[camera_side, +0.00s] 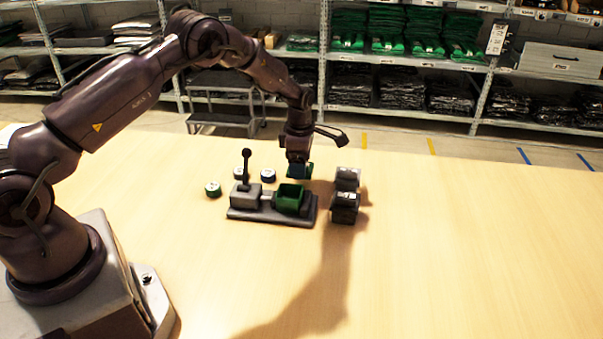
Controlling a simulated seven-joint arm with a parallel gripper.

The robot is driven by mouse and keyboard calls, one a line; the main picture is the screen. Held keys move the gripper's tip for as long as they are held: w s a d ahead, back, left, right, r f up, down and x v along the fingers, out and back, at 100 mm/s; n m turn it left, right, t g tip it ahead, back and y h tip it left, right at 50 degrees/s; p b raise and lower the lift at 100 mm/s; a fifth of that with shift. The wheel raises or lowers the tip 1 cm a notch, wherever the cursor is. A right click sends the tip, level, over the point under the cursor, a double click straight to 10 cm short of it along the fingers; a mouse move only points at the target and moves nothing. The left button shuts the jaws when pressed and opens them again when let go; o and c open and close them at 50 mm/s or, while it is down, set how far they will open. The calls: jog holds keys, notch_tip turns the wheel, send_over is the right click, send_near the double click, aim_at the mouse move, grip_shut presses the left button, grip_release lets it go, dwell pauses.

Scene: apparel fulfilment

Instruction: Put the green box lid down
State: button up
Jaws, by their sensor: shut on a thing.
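My gripper (298,165) points down above the table, just behind the green open box. It is shut on the green box lid (293,174), of which only a small green part shows beneath the fingers. I cannot tell whether the lid touches anything. The green box (289,198) is open at the top and sits on the right part of a dark grey base plate (272,216). A grey block (245,196) with an upright black lever (246,165) stands on the left part of that plate.
Grey stacked blocks (345,203) stand close to the right of the base plate. The table's right side (480,240) is clear.

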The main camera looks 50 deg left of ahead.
aim_at(302, 183)
jog(key=shift+w+a+f, duration=0.1)
jog(key=shift+w+f, duration=0.15)
jog(key=shift+f, duration=1.6)
jog(key=o, duration=0.9)
jog(key=shift+f, duration=0.15)
